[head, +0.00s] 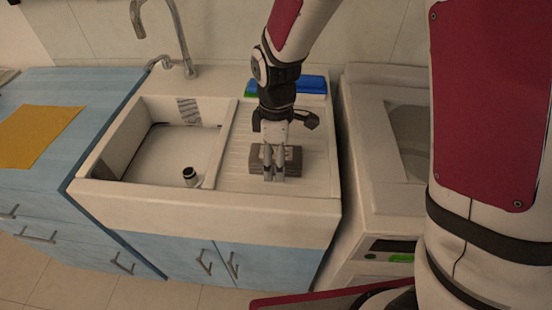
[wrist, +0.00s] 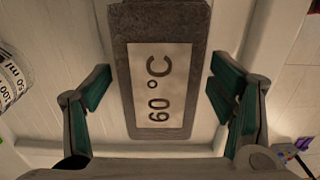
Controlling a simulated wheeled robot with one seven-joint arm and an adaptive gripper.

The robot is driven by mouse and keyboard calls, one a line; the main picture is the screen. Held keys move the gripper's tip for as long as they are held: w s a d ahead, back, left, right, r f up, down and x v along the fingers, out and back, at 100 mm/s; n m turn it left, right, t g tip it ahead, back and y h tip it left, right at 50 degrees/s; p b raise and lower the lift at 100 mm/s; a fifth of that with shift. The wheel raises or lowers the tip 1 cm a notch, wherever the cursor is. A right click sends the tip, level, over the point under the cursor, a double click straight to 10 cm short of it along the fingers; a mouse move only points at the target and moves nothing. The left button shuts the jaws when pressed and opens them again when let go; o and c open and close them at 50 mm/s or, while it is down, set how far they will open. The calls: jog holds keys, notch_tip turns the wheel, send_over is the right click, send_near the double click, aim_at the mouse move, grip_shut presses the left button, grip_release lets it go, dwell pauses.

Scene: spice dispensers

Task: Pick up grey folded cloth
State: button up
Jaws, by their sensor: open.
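The grey folded cloth (head: 294,158) lies on the ribbed drainboard to the right of the sink basin. In the wrist view the grey cloth (wrist: 119,60) is a long block with a white label reading "60 °C". My gripper (head: 273,177) is above it, pointing down, and hides part of it in the head view. In the wrist view the open fingers of my gripper (wrist: 160,88) are on either side of the cloth, with gaps showing between each green pad and its edges. Nothing is held.
The sink basin (head: 165,155) lies left, with a small dark-topped container (head: 190,175) in it. A blue item (head: 312,84) stands behind my gripper. A top-opening machine (head: 372,150) is on the right. A yellow cloth (head: 38,135) lies on the left counter. A tap (head: 180,40) rises behind the basin.

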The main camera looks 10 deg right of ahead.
jog(key=c, duration=1.3)
jog(key=shift+r, duration=0.15)
